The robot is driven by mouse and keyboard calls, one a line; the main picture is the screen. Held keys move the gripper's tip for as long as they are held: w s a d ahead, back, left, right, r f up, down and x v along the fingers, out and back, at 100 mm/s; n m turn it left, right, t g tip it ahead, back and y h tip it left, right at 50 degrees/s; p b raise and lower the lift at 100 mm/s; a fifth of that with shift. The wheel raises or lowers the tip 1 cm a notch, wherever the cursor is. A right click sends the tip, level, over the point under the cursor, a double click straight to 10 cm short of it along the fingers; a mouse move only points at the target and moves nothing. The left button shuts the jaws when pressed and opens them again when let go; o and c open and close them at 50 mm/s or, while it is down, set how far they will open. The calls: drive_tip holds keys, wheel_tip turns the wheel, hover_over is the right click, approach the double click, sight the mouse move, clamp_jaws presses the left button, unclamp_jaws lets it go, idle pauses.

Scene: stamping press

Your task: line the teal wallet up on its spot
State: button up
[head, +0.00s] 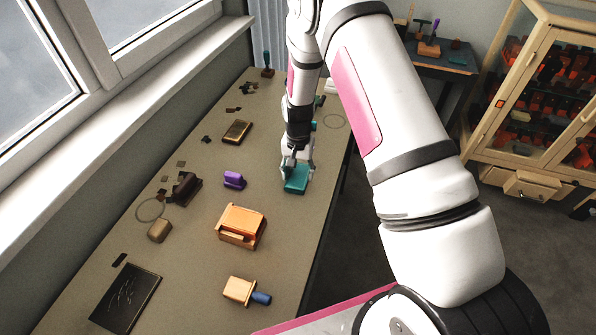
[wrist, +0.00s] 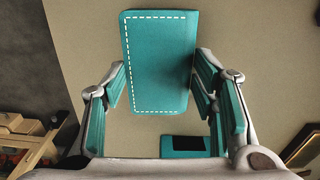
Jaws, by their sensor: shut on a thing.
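The teal wallet (head: 296,180) is near the right edge of the long workbench in the head view. In the wrist view the wallet (wrist: 158,60) shows a flat teal face with white dashed stitching along three sides. My gripper (head: 297,166) is over the wallet, and in the wrist view its teal-padded fingers (wrist: 160,88) are on the wallet's left and right sides, shut on it. A teal piece with a dark centre (wrist: 185,146) lies below the wallet in the wrist view; I cannot tell what it is. I cannot tell whether the wallet touches the bench.
On the bench (head: 190,240) are a purple object (head: 234,180), an orange-tan block (head: 240,226), a blue-handled stamp (head: 245,291), a dark engraved plate (head: 126,298) and a brown framed pad (head: 237,131). A window is left; a glass-door cabinet (head: 540,100) stands right.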

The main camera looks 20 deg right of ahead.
drive_tip(key=shift+r+p, duration=0.5)
drive_tip(key=shift+r, duration=1.95)
